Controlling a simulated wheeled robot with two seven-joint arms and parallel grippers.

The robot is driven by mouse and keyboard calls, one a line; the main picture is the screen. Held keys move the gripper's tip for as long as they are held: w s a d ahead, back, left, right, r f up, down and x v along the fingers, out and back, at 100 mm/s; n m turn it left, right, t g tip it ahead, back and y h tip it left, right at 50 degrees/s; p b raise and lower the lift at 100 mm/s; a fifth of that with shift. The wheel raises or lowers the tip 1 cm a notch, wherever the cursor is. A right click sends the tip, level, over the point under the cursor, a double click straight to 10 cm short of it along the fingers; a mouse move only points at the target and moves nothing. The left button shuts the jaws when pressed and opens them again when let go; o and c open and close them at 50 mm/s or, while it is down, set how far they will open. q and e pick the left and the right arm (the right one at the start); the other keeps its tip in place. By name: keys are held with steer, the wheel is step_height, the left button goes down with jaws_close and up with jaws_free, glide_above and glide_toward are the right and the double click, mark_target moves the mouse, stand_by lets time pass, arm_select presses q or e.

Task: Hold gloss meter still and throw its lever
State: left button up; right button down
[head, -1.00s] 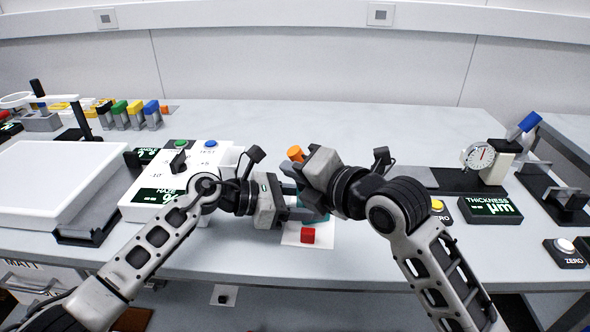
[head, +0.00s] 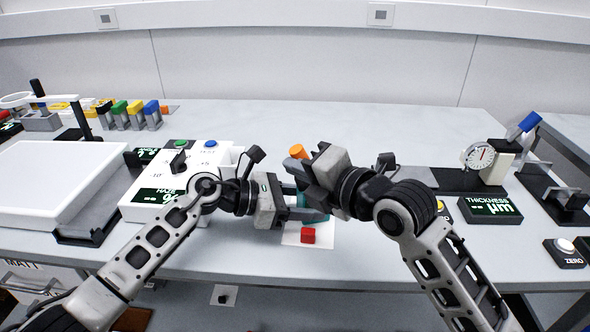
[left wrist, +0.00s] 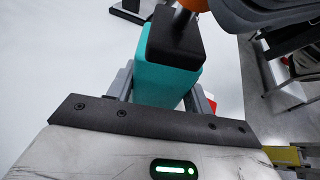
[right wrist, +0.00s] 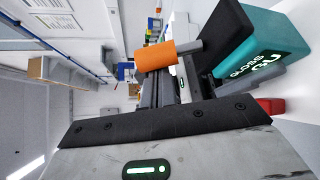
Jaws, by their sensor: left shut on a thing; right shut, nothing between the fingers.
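The gloss meter is a teal block with a black top (left wrist: 165,78), seen in the left wrist view between my left gripper's fingers. It also shows in the right wrist view (right wrist: 272,38) and is mostly hidden in the head view. My left gripper (head: 300,212) is shut on its body from the left. The lever has an orange knob (head: 298,152) on a grey rod, which also shows in the right wrist view (right wrist: 168,56). My right gripper (head: 311,183) is shut and empty, beside the lever and above the meter; the head view does not show clearly whether it touches.
A red block (head: 308,236) sits on a white sheet in front of the meter. The haze unit (head: 140,212) stands left. A thickness display (head: 489,207) and dial gauge (head: 480,157) stand right. The bench behind is clear.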

steer(key=d+m, duration=0.1)
steer(key=m+y, duration=0.1)
steer(key=shift+w+d+r+m+t+y, duration=0.3)
steer(key=shift+w+d+r, duration=0.05)
steer(key=shift+d+r, duration=0.05)
steer(key=shift+w+d+r+m+t+y, duration=0.1)
steer(key=shift+d+m+t+y, duration=0.2)
steer(key=shift+m, duration=0.3)
steer(key=shift+w+d+r+m+t+y, duration=0.1)
steer(key=shift+d+m+t+y, duration=0.1)
steer(key=shift+d+m, duration=0.3)
steer(key=shift+w+d+f+m+t+y, duration=0.15)
steer(key=shift+d+m+t, duration=0.25)
steer(key=shift+m, duration=0.45)
steer(key=shift+w+d+r+m+t+y, duration=0.1)
steer(key=shift+d+m+t, duration=0.25)
steer(key=shift+m, duration=0.55)
steer(key=shift+w+d+f+m+t+y, duration=0.15)
steer(key=shift+d+m+t, duration=0.1)
steer(key=shift+m+t, duration=0.45)
steer(key=shift+m, duration=0.25)
steer(key=s+d, duration=0.4)
steer(key=s, duration=0.4)
steer(key=shift+s+f, duration=0.25)
steer(key=shift+s, duration=0.05)
